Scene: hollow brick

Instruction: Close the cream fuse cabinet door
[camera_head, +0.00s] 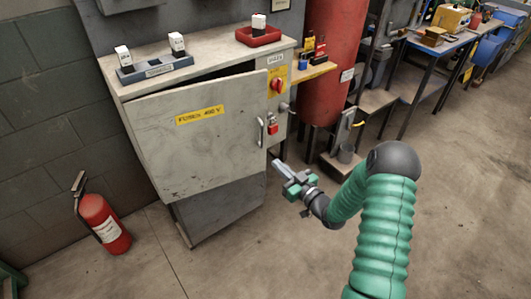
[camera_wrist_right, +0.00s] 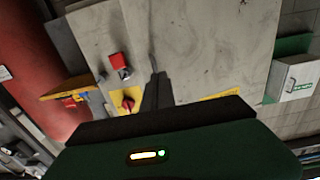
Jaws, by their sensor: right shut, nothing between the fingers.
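The cream fuse cabinet door (camera_head: 195,140) carries a yellow fuse label and a vertical handle (camera_head: 261,132) near its right edge. It stands ajar, with a dark gap along its top that widens to the right. My right gripper (camera_head: 277,164) is shut and empty, just right of the door's lower right part; I cannot tell whether it touches. In the right wrist view its dark fingers (camera_wrist_right: 157,90) are together, with the pale door (camera_wrist_right: 205,45) behind them. My left gripper is not in view.
The cabinet top (camera_head: 210,58) holds a grey fuse block (camera_head: 155,68) and a red tray (camera_head: 258,37). A red switch (camera_head: 276,85) is on the side panel. A red tank (camera_head: 335,60) stands right, a fire extinguisher (camera_head: 103,222) left. The floor in front is clear.

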